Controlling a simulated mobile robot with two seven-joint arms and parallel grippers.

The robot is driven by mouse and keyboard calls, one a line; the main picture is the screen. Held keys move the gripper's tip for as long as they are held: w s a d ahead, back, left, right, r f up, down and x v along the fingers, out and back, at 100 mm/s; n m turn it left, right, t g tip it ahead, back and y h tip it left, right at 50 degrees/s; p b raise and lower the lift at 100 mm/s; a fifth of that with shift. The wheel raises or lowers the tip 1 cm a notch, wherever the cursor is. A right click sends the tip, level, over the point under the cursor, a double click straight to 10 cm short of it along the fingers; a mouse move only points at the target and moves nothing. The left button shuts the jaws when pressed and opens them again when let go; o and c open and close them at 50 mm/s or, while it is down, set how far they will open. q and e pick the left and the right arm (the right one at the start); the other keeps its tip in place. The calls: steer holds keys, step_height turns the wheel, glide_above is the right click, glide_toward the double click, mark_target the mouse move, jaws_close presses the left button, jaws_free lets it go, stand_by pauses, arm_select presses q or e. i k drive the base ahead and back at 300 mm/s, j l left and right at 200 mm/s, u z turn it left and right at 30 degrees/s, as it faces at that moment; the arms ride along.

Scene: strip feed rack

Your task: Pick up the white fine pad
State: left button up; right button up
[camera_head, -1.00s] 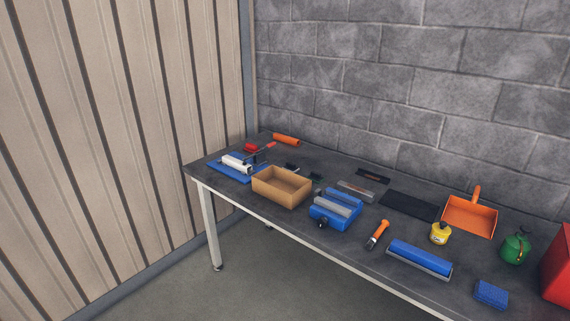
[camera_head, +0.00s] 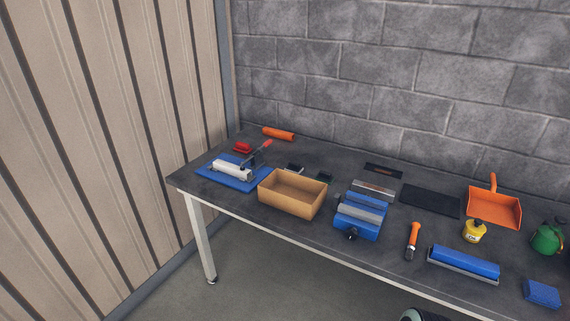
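I cannot clearly make out a white fine pad. Two small dark items lie behind the cardboard box: one with a pale edge (camera_head: 294,168) and one with some green (camera_head: 323,177); the box's rim partly hides them, and I cannot tell whether either is a pad. A white cylinder (camera_head: 232,170) lies on a blue base (camera_head: 247,184) with an upright grey and red lever at the table's left end. Neither of my grippers is in view.
An open cardboard box (camera_head: 290,205) stands near the front edge of the dark table (camera_head: 385,258). Right of it are a blue roller device (camera_head: 361,215), an orange-handled tool (camera_head: 413,240), a blue roll (camera_head: 464,262), a yellow bottle (camera_head: 474,231) and an orange dustpan (camera_head: 494,207).

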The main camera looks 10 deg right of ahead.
mark_target(293, 166)
steer(key=i+j, duration=0.2)
steer(key=j, duration=0.15)
steer(key=i+j+z, duration=0.1)
steer(key=i+j, duration=0.35)
steer(key=j, duration=0.2)
